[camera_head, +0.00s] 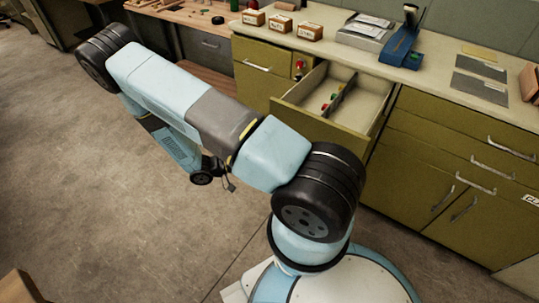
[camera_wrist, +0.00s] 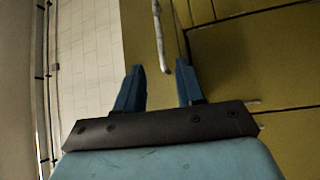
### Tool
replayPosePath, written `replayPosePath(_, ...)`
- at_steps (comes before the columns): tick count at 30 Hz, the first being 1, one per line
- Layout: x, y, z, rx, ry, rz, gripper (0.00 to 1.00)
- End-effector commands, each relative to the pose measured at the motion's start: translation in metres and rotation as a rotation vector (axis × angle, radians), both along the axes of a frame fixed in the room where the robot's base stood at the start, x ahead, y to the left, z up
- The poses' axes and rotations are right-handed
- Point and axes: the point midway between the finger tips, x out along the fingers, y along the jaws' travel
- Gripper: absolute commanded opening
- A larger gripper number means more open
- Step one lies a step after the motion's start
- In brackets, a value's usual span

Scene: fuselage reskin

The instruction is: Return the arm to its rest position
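My arm (camera_head: 165,85) reaches from my base at the lower right up to the upper left in the head view, then folds down and back beneath itself. My gripper (camera_wrist: 159,66) shows in the wrist view with two blue fingers apart and nothing between them. A pale bar handle on the olive cabinet front (camera_wrist: 225,70) lies beyond the fingertips; I cannot tell how far away it is. In the head view the fingers cannot be made out clearly.
An olive cabinet (camera_head: 435,140) stands at the right with an open drawer (camera_head: 373,117) holding small red and green items. Small labelled boxes (camera_head: 281,23), a paper tray (camera_head: 364,32) and a blue tool (camera_head: 401,45) sit on the counter. Bare floor (camera_head: 75,185) is at the left.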

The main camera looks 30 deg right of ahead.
Motion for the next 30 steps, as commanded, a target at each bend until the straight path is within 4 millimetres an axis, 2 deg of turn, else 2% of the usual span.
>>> replayPosePath(20,0.002,0.004,0.002,0.011,-0.002,-0.009,0.38)
replayPosePath(23,0.005,0.006,0.011,0.048,-0.007,-0.035,0.38)
replayPosePath(30,0.014,0.017,0.051,0.221,-0.023,-0.137,0.38)
